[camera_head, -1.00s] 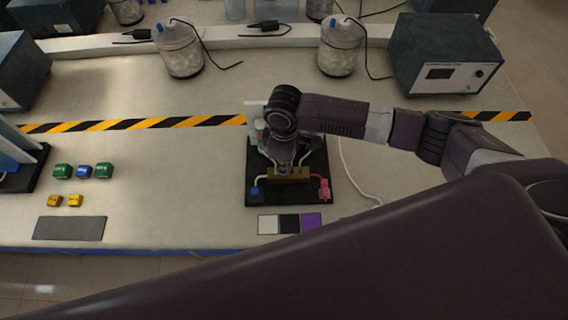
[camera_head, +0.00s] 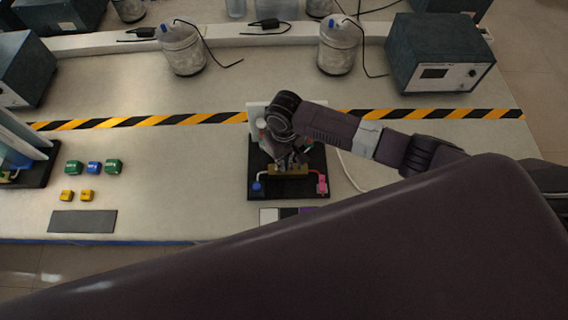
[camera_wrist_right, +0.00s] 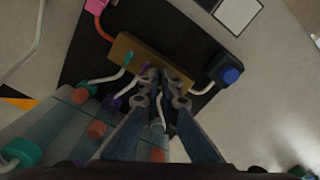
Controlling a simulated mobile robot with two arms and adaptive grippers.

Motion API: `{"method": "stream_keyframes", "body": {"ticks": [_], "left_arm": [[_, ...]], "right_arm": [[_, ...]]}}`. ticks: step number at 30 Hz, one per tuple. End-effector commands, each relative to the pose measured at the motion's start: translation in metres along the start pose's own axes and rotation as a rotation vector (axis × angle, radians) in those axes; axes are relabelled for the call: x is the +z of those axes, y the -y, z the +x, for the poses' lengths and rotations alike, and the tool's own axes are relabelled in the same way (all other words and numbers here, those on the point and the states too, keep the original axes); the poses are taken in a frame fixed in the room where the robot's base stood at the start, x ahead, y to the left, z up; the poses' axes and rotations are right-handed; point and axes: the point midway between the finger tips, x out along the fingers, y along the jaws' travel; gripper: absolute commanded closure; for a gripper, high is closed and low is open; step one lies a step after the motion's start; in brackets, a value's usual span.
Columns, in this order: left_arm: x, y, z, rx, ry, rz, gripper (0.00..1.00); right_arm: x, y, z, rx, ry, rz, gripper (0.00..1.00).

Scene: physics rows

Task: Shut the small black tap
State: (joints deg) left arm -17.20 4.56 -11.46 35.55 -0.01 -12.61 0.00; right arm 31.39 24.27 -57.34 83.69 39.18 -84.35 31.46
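The brass-coloured block (camera_wrist_right: 129,55) lies across the dark base plate (camera_wrist_right: 85,53); the block also shows in the head view (camera_head: 292,170). A green tap handle (camera_wrist_right: 128,58) and a purple one (camera_wrist_right: 147,66) sit on the block. I cannot make out the small black tap; my fingers cover that part of the block. My right gripper (camera_wrist_right: 163,77) points down at the block, its fingertips close together over it. Whether they hold anything between them is hidden. In the head view the right gripper (camera_head: 290,158) is just behind the block. My left gripper is not in view.
A blue-topped black piece (camera_wrist_right: 230,74) and a pink clamp (camera_wrist_right: 96,6) flank the block. Tubes with coloured caps stand close under my fingers. Green and blue blocks (camera_head: 94,167) and a grey mat (camera_head: 82,221) lie left on the bench. My arm crosses the front.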

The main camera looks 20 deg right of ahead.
Motion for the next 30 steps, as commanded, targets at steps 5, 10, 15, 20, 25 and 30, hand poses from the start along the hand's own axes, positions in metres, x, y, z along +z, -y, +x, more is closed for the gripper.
{"method": "stream_keyframes", "body": {"ticks": [5,10,15,20,25,30], "left_arm": [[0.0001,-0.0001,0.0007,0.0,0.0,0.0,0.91],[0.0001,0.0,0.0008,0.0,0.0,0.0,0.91],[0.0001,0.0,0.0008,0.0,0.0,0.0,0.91],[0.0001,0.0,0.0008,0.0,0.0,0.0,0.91],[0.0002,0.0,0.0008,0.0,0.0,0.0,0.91],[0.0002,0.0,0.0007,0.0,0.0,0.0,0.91]], "right_arm": [[-0.0002,0.0005,0.0011,-0.002,-0.001,0.166,1.0],[-0.0004,0.0,0.0009,0.0,-0.002,0.181,1.0],[-0.0002,0.0004,0.0011,-0.001,-0.001,0.196,1.0],[0.0008,0.0017,0.0019,-0.004,0.001,0.404,1.0],[-0.0002,-0.0005,0.0009,0.001,-0.001,0.51,0.91],[-0.0004,-0.0004,0.0007,0.0,-0.001,0.507,0.91]]}}
